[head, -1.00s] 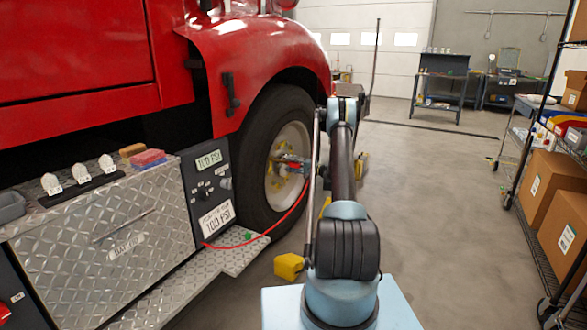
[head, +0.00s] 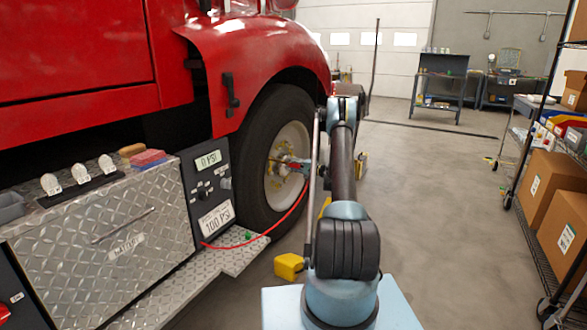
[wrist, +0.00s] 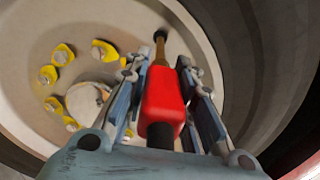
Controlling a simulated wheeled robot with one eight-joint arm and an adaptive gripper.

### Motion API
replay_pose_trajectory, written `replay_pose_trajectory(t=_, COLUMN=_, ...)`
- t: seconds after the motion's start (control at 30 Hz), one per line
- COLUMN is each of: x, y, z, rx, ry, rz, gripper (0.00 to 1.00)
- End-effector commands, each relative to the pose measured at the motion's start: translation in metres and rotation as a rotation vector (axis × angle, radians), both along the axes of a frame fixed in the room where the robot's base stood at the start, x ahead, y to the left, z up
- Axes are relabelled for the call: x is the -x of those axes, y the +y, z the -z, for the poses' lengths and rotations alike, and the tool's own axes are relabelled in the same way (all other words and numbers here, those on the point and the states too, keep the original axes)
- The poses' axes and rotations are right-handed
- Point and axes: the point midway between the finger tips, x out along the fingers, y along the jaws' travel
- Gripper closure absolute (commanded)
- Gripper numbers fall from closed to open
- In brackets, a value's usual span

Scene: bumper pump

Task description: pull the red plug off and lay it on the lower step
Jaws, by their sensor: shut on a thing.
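The red plug (wrist: 163,100) is between the fingers of my gripper (wrist: 161,72) in the wrist view, with a finger on each side. A brass stem (wrist: 159,58) runs from its front to a small dark tip at the wheel rim; whether they are still joined is unclear. In the head view my gripper (head: 296,164) is at the front wheel (head: 292,140), and the plug is hard to make out. A red hose (head: 270,231) runs from the panel to the wheel. The lower step (head: 222,262) is a diamond-plate ledge below the panel.
A small green item (head: 248,236) lies on the step. A yellow block (head: 289,266) is on the floor beside it. The panel's display (head: 208,160) reads 0 PSI. Yellow lug markers (wrist: 47,75) ring the hub. A shelf with boxes (head: 552,185) stands at the right.

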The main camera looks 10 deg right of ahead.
Motion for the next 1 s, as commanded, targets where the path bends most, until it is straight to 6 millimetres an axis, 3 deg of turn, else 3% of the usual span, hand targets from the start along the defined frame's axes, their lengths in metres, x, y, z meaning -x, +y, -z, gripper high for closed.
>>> replay_pose_trajectory(t=1.0, x=0.019, y=-0.026, z=0.000, rx=0.000, ry=0.000, rz=0.000, gripper=1.00)
